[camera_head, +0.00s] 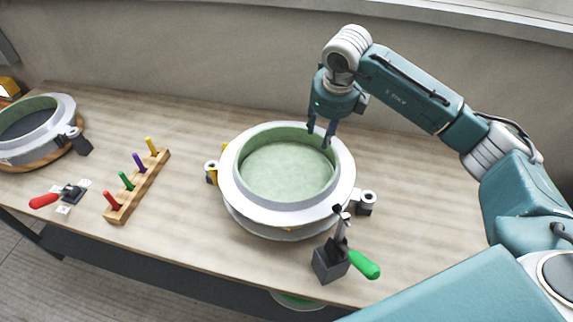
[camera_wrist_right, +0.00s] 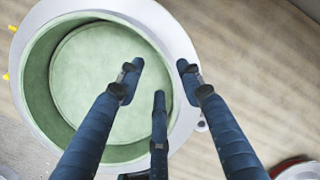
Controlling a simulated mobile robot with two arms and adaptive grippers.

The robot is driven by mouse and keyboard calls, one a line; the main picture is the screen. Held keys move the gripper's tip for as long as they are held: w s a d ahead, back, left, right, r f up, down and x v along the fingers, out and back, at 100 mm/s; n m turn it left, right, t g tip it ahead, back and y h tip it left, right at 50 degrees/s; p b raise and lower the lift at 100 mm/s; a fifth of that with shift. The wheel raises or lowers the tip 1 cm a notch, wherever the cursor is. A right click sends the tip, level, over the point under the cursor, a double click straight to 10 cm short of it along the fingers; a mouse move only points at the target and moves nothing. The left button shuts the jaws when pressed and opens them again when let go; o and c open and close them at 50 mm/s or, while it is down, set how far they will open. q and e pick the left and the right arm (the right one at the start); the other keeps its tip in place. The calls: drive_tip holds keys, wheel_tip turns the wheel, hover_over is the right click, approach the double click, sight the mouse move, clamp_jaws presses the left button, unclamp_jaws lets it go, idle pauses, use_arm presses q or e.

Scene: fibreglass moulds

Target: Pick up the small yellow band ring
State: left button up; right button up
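I cannot make out a separate small yellow band ring for certain. Yellow shows on the left side of the central round mould (camera_head: 345,180), by its left lug, and in a bit under its front rim. Small yellow bits also show at the left edge of the mould (camera_wrist_right: 165,25) in the right wrist view. My right gripper (camera_head: 320,134) points down above the far right rim of this mould. In the right wrist view its fingers (camera_wrist_right: 159,75) are spread, with nothing between them. My left gripper is not in view.
A wooden rack (camera_head: 132,193) holds red, green, purple and yellow pegs. A green-handled clamp (camera_head: 331,261) stands at the mould's front right. A second mould (camera_head: 66,106) and a red-handled clamp (camera_head: 45,200) are at left. The table between rack and central mould is clear.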

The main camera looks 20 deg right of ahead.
sight(321, 138)
drive_tip(key=shift+p+x, duration=0.35)
drive_tip(key=shift+x, duration=1.4)
drive_tip(key=shift+d, duration=0.1)
clamp_jaws()
drive_tip(key=shift+w+r, duration=0.1)
drive_tip(key=shift+r, duration=0.05)
